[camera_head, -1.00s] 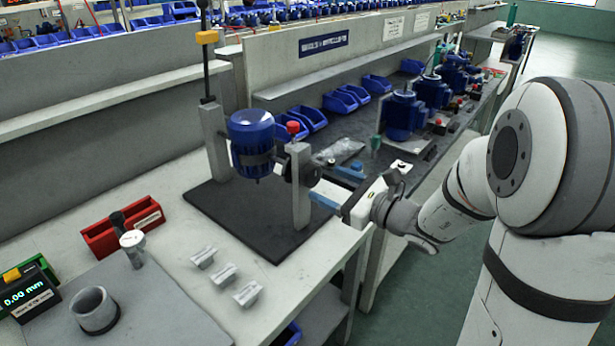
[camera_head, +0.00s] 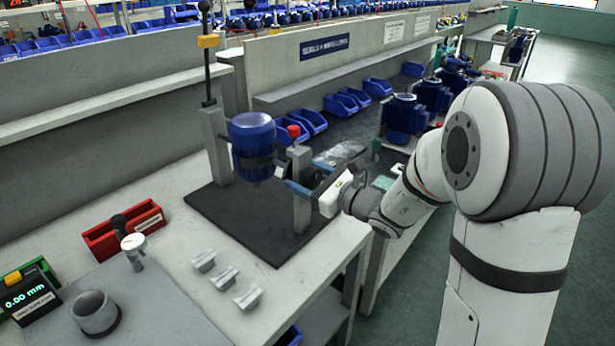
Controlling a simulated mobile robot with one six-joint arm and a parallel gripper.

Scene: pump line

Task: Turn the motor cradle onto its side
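The motor cradle stands on a dark mat (camera_head: 235,220). Its blue motor (camera_head: 252,150) hangs upright between two grey posts, the left one (camera_head: 216,140) and the right one (camera_head: 301,210). A dark hub sits on the outer side of the right post, now largely covered by my gripper. My gripper (camera_head: 310,177) has blue fingers that are apart. One finger lies across the front of the right post and the other is farther back, with the hub region between them. Whether they touch the hub cannot be told.
A red bin (camera_head: 125,232), a grey ring (camera_head: 96,313), a gauge display (camera_head: 28,296) and several small grey blocks (camera_head: 224,278) are on the bench at front left. Blue motors (camera_head: 403,117) and blue bins (camera_head: 308,120) line the bench behind. The aisle (camera_head: 400,285) at right is clear.

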